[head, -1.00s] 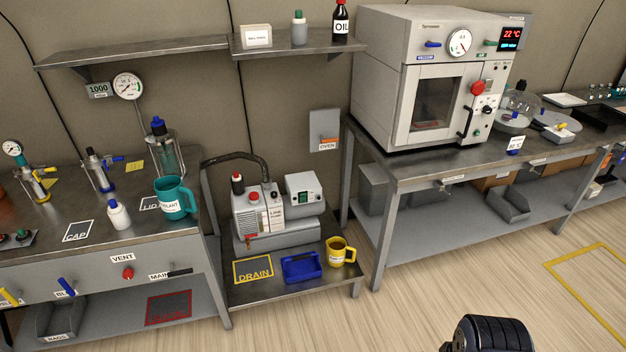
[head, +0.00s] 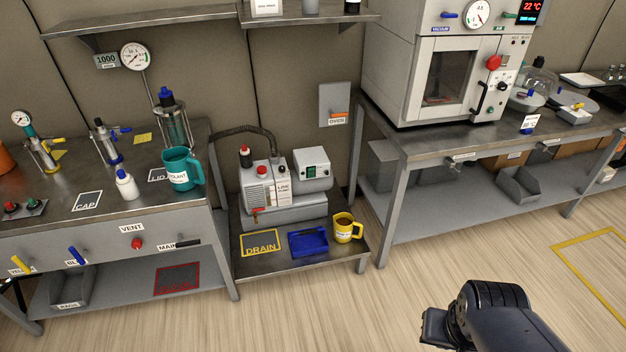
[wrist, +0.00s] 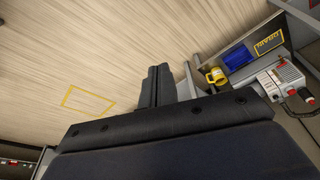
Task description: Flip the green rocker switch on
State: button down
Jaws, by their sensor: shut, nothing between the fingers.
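The green rocker switch (head: 314,169) is small, on the front of a light grey box (head: 312,183) beside the pump on the low bench, in the head view. Whether it is tilted on or off is too small to tell. My gripper (wrist: 158,88) is shut and empty in the wrist view, with its two dark fingers together over the floor. It is well away from the switch. In the head view my dark arm is at the lower right, over open floor; the fingertips are not clear there.
The pump (head: 262,190) stands left of the box. A blue tray (head: 308,242) and a yellow mug (head: 347,229) sit in front on the low bench. The oven bench's leg (head: 384,232) is to the right. The wooden floor in front is clear.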

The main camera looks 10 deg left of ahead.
jog(key=w+f+m+t+y+b, duration=0.25)
jog(key=w+f+t+b, duration=0.8)
jog(key=w+f, duration=1.2)
jog(key=s+a+f+m+t+y+b, duration=0.1)
jog(key=a+f+m+t+y+b, duration=0.1)
jog(key=f+m+y+b, duration=0.2)
jog(key=a+f+m+t+y+b, duration=0.1)
jog(key=a+f+m+y+b, duration=0.2)
jog(key=f+b, duration=0.8)
notch_tip(320, 180, down, 3)
jog(key=shift+s+a+f+m+t+y, duration=0.2)
jog(key=shift+s+m+t+y, duration=0.2)
jog(key=shift+y, duration=0.75)
jog(key=shift+w, duration=0.1)
